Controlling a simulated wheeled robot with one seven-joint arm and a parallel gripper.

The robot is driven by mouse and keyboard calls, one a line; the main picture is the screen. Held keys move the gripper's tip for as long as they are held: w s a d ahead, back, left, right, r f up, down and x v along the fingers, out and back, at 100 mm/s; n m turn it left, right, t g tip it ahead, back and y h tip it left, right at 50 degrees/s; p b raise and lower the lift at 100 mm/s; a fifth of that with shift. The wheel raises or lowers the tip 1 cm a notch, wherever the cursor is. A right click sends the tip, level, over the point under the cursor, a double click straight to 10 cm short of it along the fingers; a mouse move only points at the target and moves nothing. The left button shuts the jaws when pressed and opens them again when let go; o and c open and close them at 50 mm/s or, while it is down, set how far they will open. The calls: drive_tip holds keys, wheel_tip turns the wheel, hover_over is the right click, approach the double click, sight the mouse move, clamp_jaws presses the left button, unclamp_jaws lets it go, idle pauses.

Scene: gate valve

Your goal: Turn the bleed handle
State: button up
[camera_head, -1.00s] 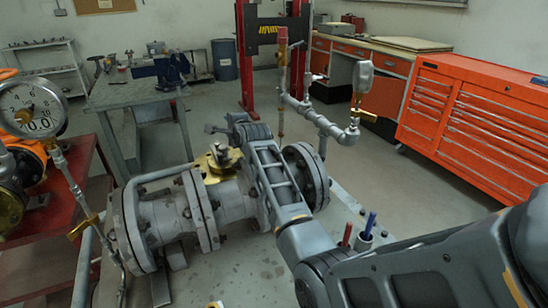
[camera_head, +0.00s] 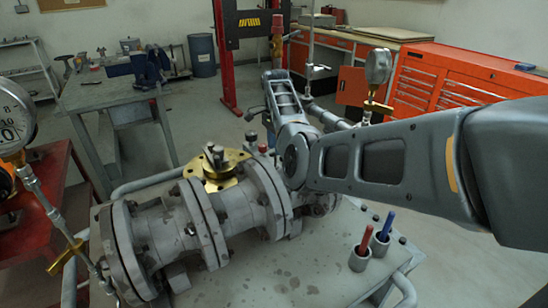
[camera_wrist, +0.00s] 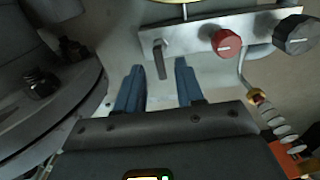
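In the wrist view a small grey lever handle (camera_wrist: 159,60) hangs down from a pivot on a metal plate (camera_wrist: 190,36). It may be the bleed handle; no label shows. My gripper (camera_wrist: 158,70) is open, its two blue fingers apart and empty. The fingertips are just below the lever, which lies in line with the gap; contact cannot be told. In the head view my gripper is hidden behind my arm and the grey flanged gate valve (camera_head: 235,205). The valve carries a brass bonnet (camera_head: 219,170) on top.
A red knob (camera_wrist: 226,42) and a dark knob (camera_wrist: 295,35) sit right of the lever. A large round flange (camera_wrist: 45,90) is close on the left. A red tool chest (camera_head: 440,85) stands behind.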

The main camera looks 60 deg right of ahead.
sight(275, 157)
drive_tip(key=shift+f, duration=2.75)
drive_tip(key=shift+c, duration=0.3)
clamp_jaws()
